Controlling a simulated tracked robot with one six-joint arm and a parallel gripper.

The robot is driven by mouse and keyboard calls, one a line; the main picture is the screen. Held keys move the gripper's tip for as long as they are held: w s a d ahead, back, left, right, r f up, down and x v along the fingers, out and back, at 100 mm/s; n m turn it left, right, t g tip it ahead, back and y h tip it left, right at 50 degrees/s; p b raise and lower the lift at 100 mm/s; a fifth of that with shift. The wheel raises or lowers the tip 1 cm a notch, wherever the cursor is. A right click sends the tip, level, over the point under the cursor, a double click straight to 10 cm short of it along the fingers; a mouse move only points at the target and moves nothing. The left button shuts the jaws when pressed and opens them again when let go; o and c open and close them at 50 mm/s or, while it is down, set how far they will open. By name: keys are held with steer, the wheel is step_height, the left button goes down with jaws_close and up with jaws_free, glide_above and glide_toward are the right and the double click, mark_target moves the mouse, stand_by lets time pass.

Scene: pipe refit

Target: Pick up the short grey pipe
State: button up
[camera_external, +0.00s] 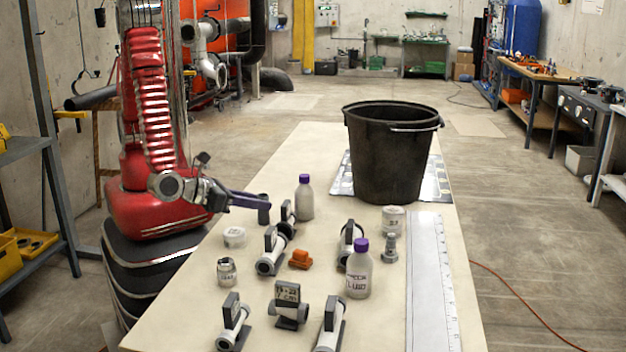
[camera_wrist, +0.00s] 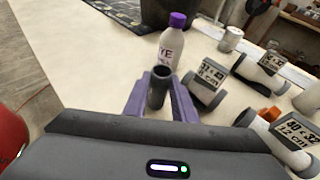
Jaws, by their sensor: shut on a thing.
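The short grey pipe (camera_wrist: 157,92) stands upright between the two purple fingers of my gripper (camera_wrist: 161,98) in the wrist view, with its open top end facing up. The fingers touch it from both sides. In the external view my gripper (camera_external: 262,200) reaches from the left over the table, and the dark grey pipe (camera_external: 264,213) shows at its tip. I cannot tell whether its lower end touches the table. A labelled grey holder with a pipe (camera_wrist: 206,92) is just right of it in the wrist view.
A purple-capped bottle (camera_external: 305,200) stands close beyond the gripper. A black bucket (camera_external: 388,150) stands farther back. Several labelled pipe pieces, an orange part (camera_external: 300,259), a second purple-capped bottle (camera_external: 358,272) and jars crowd the table's front. A long ruler (camera_external: 430,285) lies on the right.

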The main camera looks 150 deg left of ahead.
steer(key=shift+c, duration=1)
step_height(320, 180, up, 10)
stand_by(0.6)
